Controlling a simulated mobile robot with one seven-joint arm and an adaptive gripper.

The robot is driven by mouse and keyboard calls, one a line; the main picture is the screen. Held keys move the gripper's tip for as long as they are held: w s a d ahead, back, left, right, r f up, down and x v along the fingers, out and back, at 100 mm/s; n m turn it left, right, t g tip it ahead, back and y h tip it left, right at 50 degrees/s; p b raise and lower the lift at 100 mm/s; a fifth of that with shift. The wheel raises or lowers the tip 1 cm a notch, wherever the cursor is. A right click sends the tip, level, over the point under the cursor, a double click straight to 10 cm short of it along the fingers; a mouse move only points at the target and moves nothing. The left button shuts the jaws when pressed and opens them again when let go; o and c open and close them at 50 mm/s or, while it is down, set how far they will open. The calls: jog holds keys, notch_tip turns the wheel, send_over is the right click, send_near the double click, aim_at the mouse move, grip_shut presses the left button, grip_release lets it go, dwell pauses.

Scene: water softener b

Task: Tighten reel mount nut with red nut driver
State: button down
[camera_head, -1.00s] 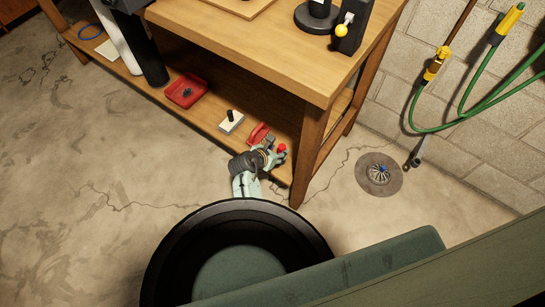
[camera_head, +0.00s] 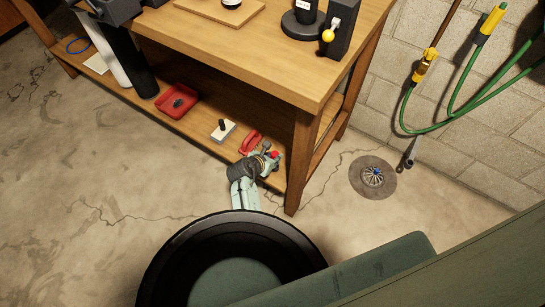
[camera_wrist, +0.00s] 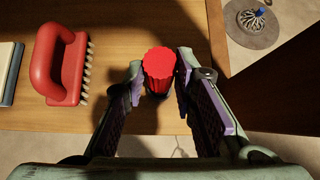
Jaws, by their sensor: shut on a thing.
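The red nut driver (camera_wrist: 158,66) shows its ribbed red handle end between the two fingertips of my gripper (camera_wrist: 160,72) in the wrist view. My gripper is shut on it. In the head view the driver's red top (camera_head: 275,154) shows at my gripper (camera_head: 265,162), by the right front end of the bench's lower shelf. The driver's lower part and tip are hidden. I cannot make out the reel mount nut in either view.
A red-handled brush (camera_wrist: 62,65) lies left of my gripper on the lower shelf (camera_head: 195,122). A white block with a dark knob (camera_head: 222,130) and a red tray (camera_head: 177,100) lie farther left. The bench leg (camera_head: 300,165) stands close right. A floor drain (camera_head: 372,177) lies beyond.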

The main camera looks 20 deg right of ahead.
notch_tip(320, 180, up, 5)
jog(key=p, duration=0.5)
jog(key=shift+f, duration=0.1)
